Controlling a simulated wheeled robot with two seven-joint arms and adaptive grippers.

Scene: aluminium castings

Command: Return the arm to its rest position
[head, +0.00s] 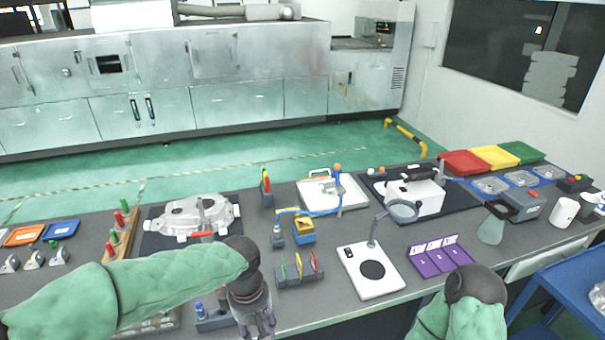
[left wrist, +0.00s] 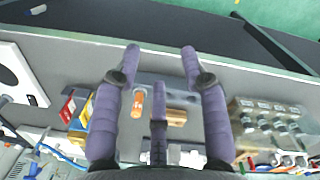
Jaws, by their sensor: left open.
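My left arm (head: 150,290) reaches in from the left over the front of the bench. Its gripper (head: 258,328) points down near the bench's front edge, partly cut off by the bottom of the picture. In the left wrist view the gripper (left wrist: 160,55) has its purple fingers spread apart with nothing held between them. Beneath them is a grey holder (left wrist: 150,82) with an orange piece (left wrist: 138,103) and a brass-coloured piece (left wrist: 176,117). My right arm (head: 470,310) shows at the bottom right; its gripper is out of the picture.
A rack with coloured tools (head: 300,270) stands just right of my left gripper. A white magnifier stand (head: 371,270) and purple tray (head: 440,255) are farther right. A cast housing (head: 195,218) lies behind my left arm. A blue cart (head: 570,290) stands at right.

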